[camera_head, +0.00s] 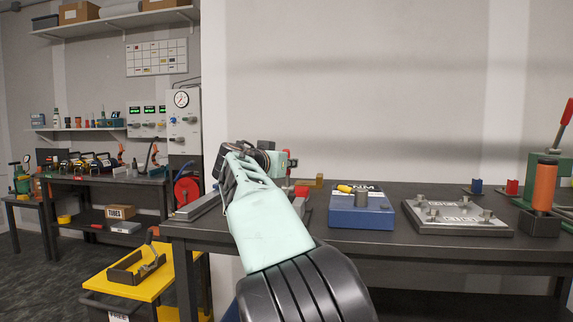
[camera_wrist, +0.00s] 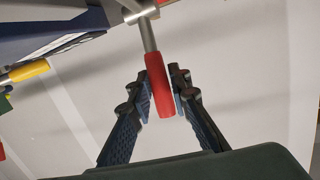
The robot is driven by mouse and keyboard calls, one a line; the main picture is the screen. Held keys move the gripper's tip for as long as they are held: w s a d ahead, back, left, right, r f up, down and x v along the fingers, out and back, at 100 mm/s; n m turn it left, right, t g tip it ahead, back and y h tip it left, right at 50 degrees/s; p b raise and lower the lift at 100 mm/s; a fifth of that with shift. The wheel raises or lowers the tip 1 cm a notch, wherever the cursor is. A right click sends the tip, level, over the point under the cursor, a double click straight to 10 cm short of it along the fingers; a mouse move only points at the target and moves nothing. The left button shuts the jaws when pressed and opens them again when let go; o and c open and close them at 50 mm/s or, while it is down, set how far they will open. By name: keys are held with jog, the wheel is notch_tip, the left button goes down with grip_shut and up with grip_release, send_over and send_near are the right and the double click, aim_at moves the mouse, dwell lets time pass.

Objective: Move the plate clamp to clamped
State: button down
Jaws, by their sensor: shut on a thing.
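In the wrist view, a red handle (camera_wrist: 158,85) on a metal rod (camera_wrist: 148,35) stands between my fingers. It looks like the lever of the plate clamp. My gripper (camera_wrist: 162,92) is shut on this red handle, with a dark finger pad on each side. In the head view, my gripper (camera_head: 266,158) is above the left part of the bench, and my own arm hides most of it. The clamp's base and the plate are largely hidden there, so I cannot tell the clamp's exact position.
On the dark bench (camera_head: 400,255), a blue block (camera_head: 362,212) with a yellow handle stands right of my arm. A grey plate with posts (camera_head: 455,228) lies farther right. A yellow cart (camera_head: 150,288) stands lower left.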

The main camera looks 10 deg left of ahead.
jog(key=c, duration=1.8)
grip_release()
jog(key=shift+o, duration=0.2)
jog(key=shift+s, duration=0.1)
jog(key=v, duration=1.2)
jog(key=shift+a, duration=0.1)
